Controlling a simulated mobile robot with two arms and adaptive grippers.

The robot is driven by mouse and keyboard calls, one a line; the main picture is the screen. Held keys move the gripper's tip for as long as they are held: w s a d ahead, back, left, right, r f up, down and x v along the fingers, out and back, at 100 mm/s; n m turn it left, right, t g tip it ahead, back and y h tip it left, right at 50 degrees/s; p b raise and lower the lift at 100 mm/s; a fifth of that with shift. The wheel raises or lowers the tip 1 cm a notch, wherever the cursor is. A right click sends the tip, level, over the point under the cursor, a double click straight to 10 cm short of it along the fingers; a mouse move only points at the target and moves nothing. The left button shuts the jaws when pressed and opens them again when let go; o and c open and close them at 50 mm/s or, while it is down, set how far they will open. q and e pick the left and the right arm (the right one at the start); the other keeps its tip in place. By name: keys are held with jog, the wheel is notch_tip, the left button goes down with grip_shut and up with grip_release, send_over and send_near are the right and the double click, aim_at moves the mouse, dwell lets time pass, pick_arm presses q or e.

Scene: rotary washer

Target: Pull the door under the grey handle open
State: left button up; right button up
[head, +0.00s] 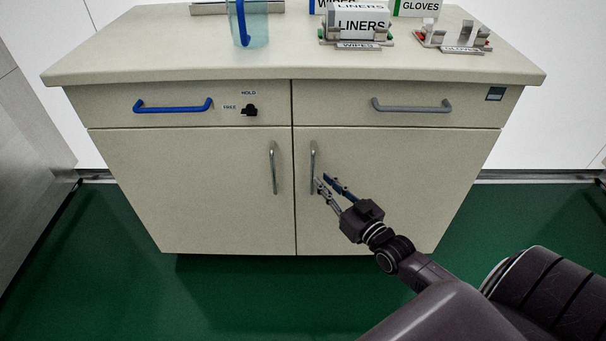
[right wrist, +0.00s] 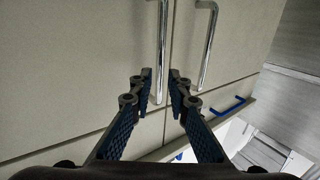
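The grey handle (head: 412,105) is a bar on the right drawer. The right door (head: 390,190) lies under it and is closed, with an upright metal handle (head: 313,168) near its left edge. My right gripper (head: 323,182) is open, its fingertips close to the right of that door handle. In the right wrist view the two fingers (right wrist: 160,85) are apart, and the same door handle (right wrist: 162,50) shows between them; I cannot tell whether they touch it. My left gripper is not in view.
The left door (head: 200,190) is closed and has its own metal handle (head: 273,168). A blue handle (head: 172,105) is on the left drawer, with a black knob (head: 249,110) beside it. The countertop (head: 200,50) overhangs the drawers. Green floor (head: 230,300) in front is clear.

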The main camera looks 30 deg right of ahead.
aim_at(314, 172)
jog(key=w+b, duration=0.1)
jog(key=w, duration=0.4)
jog(key=shift+f, duration=0.1)
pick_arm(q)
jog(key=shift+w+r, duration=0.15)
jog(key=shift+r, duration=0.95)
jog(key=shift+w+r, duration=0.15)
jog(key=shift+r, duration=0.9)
pick_arm(e)
jog(key=shift+w+a, duration=0.1)
jog(key=shift+w, duration=0.5)
jog(key=shift+c, duration=0.4)
grip_shut()
